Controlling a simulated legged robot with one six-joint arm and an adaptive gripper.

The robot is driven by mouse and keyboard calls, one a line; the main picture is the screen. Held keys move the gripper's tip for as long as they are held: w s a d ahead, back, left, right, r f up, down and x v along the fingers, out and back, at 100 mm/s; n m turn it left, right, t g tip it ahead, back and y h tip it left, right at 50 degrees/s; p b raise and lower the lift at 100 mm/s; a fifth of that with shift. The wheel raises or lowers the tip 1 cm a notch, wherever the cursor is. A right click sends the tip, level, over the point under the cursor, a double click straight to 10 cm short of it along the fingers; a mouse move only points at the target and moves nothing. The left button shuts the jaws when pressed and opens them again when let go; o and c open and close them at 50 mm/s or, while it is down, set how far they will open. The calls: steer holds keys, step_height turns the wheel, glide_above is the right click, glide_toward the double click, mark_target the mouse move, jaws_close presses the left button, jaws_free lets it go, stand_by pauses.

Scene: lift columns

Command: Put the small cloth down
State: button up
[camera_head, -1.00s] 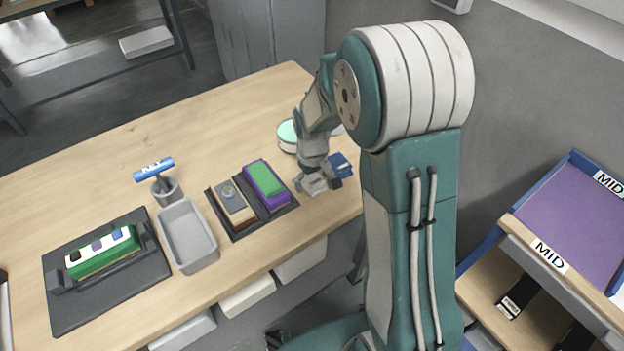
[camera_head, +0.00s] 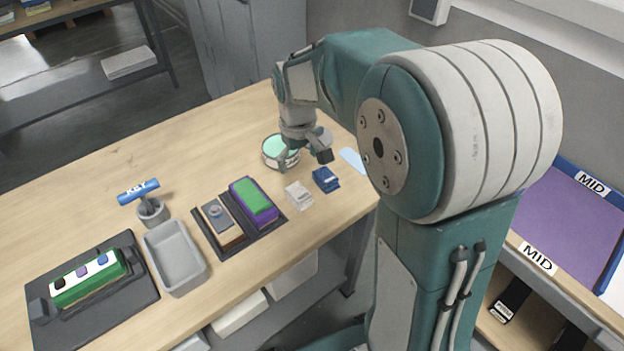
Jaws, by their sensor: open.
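My gripper (camera_head: 304,160) is open above the table, beside the round tin with a mint-green top (camera_head: 281,151), and overlaps part of the tin in the picture. No cloth shows between its fingers. A thin pale blue piece (camera_head: 352,160) lies flat on the table to the right of my gripper; it may be the small cloth. A small whitish block-like thing (camera_head: 299,195) and a small dark blue one (camera_head: 326,179) lie on the table below my gripper in the picture. I cannot tell whether either is folded cloth.
A dark tray (camera_head: 226,253) holds a tan block (camera_head: 223,222) and a purple-green block (camera_head: 253,201). A grey bin (camera_head: 175,258), a cup (camera_head: 152,212) with a blue KEY-labelled handle (camera_head: 138,191) and a dark fixture (camera_head: 125,305) stand left. The table's far left is clear.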

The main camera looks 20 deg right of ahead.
steer(key=s+r+m+t, duration=0.1)
steer(key=s+r, duration=0.3)
steer(key=s, duration=0.6)
steer(key=s+r+m+t, duration=0.2)
steer(key=s+r+t, duration=0.2)
steer(key=s, duration=0.6)
steer(key=shift+r, duration=0.7)
steer(key=shift+c, duration=0.2)
steer(key=n+g, duration=0.3)
steer(key=g, duration=0.2)
glide_above(299, 192)
step_height(299, 192, down, 13)
steer(key=shift+s+f, duration=0.1)
steer(key=shift+s, duration=0.05)
steer(key=shift+f, duration=4.7)
